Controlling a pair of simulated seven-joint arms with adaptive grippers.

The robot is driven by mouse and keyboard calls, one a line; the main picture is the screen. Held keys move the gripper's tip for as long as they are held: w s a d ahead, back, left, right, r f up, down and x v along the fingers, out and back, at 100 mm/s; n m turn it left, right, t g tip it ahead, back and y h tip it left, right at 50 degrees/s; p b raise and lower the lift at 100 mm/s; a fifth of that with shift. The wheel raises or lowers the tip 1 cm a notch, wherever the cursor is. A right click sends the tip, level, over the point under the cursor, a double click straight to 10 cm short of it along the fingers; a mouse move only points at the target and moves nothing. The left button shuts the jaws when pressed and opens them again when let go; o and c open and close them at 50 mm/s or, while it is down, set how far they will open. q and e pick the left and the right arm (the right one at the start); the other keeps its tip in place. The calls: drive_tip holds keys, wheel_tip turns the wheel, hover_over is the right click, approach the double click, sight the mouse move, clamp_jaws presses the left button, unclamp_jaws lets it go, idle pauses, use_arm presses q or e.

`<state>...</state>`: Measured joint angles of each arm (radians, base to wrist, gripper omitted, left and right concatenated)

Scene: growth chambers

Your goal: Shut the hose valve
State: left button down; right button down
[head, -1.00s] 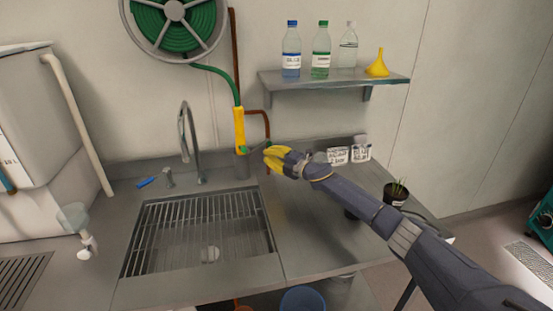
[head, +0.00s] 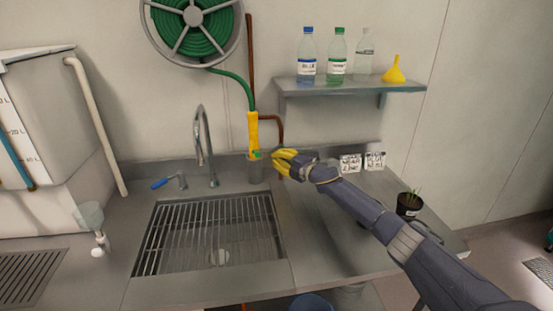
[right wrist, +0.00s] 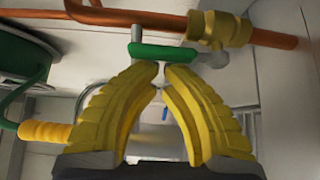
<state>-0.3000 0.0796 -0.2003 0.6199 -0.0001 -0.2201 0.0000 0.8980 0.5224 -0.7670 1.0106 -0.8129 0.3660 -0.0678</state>
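The hose valve shows in the right wrist view as a brass body (right wrist: 222,28) on a copper pipe, with a green handle (right wrist: 165,52) lying crosswise. In the head view the small green handle (head: 257,154) is just left of my right gripper (head: 274,157), partly hard to make out. My right gripper has yellow fingers whose tips (right wrist: 161,70) are nearly together, with nothing seen between them. The tips are right beside the green handle; I cannot tell whether they touch it. My left gripper is not in view.
A yellow hose grip (head: 253,130) hangs on the green hose by the copper pipe. A faucet (head: 204,145) stands behind the sink grate (head: 212,235). A shelf (head: 350,88) with bottles is above right. A potted plant (head: 408,205) stands on the counter at right.

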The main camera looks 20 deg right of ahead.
drive_tip(key=shift+d+r, duration=0.15)
drive_tip(key=shift+d, duration=0.1)
idle(0.4)
drive_tip(key=shift+r+m, duration=0.15)
drive_tip(key=shift+m, duration=0.15)
drive_tip(key=shift+s+d+m+t, duration=0.1)
drive_tip(key=shift+d+m+t, duration=0.7)
drive_tip(key=shift+m, duration=0.35)
drive_tip(key=shift+s+d+m+t, duration=0.1)
drive_tip(key=shift+d+m+t, duration=0.6)
drive_tip(key=shift+m+t, duration=0.4)
drive_tip(key=shift+s+d+m+t, duration=0.1)
drive_tip(key=shift+d+m+t, duration=0.65)
drive_tip(key=shift+m, duration=0.5)
drive_tip(key=shift+d+f, duration=0.2)
wheel_tip(320, 180, up, 10)
